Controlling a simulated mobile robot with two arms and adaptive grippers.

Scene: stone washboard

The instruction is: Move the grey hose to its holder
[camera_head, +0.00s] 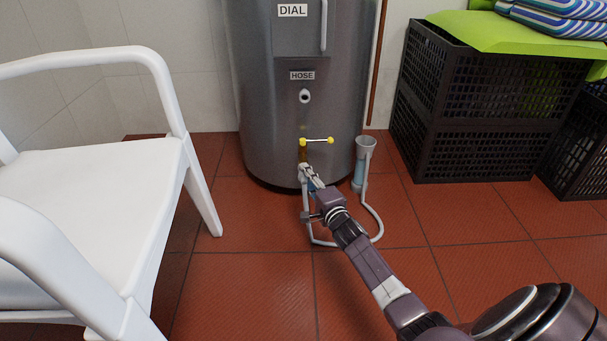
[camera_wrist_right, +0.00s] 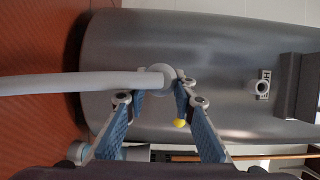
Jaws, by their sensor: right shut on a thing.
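The grey hose (camera_head: 380,228) loops on the tiled floor from a pale cup-shaped fitting to my right gripper (camera_head: 310,178). In the right wrist view the hose (camera_wrist_right: 75,83) runs in from the left to a round end piece between the fingers of my right gripper (camera_wrist_right: 160,96). The gripper is shut on the hose near this end, just below the brass tap (camera_head: 303,154) with a yellow-knobbed lever. I cannot tell whether the end touches the tap. The holder, a pale round peg (camera_head: 305,96) under the HOSE label, is on the tank above and empty. My left gripper is out of view.
The grey metal tank (camera_head: 262,90) stands against the wall. The cup-shaped fitting (camera_head: 366,143) stands beside it at right. A white chair (camera_head: 90,210) takes up the left side. Black crates (camera_head: 470,150) with green cloth stand at right.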

